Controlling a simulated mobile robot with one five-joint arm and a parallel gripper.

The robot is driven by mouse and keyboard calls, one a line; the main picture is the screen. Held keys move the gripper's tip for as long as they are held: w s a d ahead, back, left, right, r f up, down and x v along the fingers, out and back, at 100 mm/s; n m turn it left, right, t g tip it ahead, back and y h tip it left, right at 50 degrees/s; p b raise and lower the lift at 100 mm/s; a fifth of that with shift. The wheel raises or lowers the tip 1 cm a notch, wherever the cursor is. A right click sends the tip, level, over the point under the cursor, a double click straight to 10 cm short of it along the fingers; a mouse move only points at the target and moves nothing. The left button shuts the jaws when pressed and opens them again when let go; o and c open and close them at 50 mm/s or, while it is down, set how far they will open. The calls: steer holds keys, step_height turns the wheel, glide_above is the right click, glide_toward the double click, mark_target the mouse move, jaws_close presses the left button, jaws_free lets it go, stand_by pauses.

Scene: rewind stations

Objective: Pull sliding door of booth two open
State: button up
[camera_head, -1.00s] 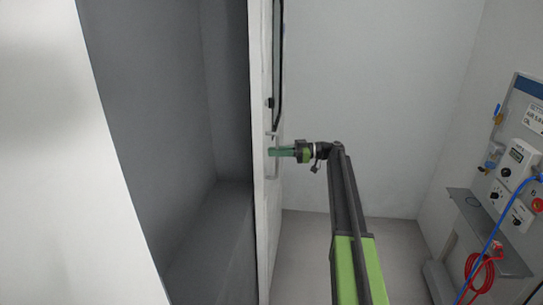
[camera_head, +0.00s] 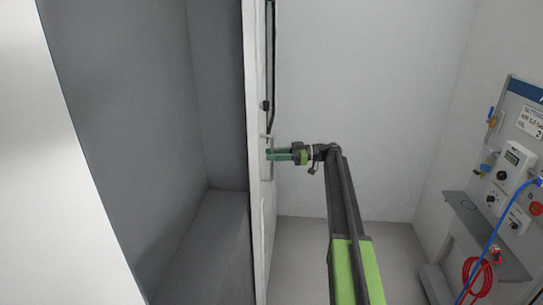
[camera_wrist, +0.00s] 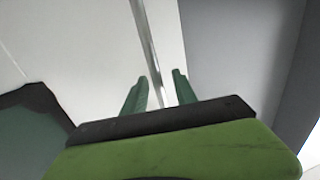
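The sliding door (camera_head: 257,215) of the booth is seen nearly edge-on in the head view, left of centre, with a dark window strip high up. Its upright bar handle (camera_head: 268,172) is on the right-hand face. My gripper (camera_head: 270,155) reaches the handle from the right. In the wrist view the two green fingers of my gripper (camera_wrist: 158,86) stand apart, one on each side of the metal handle bar (camera_wrist: 150,50). Gaps show between bar and fingers. The fingertips' far side is hidden in the head view.
Left of the door is a wide opening into a grey booth interior (camera_head: 130,110) with a low ledge (camera_head: 210,240). A pale wall (camera_head: 75,200) borders it at left. At right, a control panel (camera_head: 515,150) has blue and red hoses over a grey shelf (camera_head: 480,235).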

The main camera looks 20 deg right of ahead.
steer(key=shift+w+a+r+p, duration=0.1)
steer(key=shift+a+r+p, duration=0.1)
steer(key=shift+r+p, duration=0.25)
steer(key=s+d+r+p, duration=0.7)
steer(key=d+r+p, duration=0.2)
steer(key=r+p, duration=0.1)
steer(key=shift+s, duration=0.15)
steer(key=shift+d+f, duration=0.1)
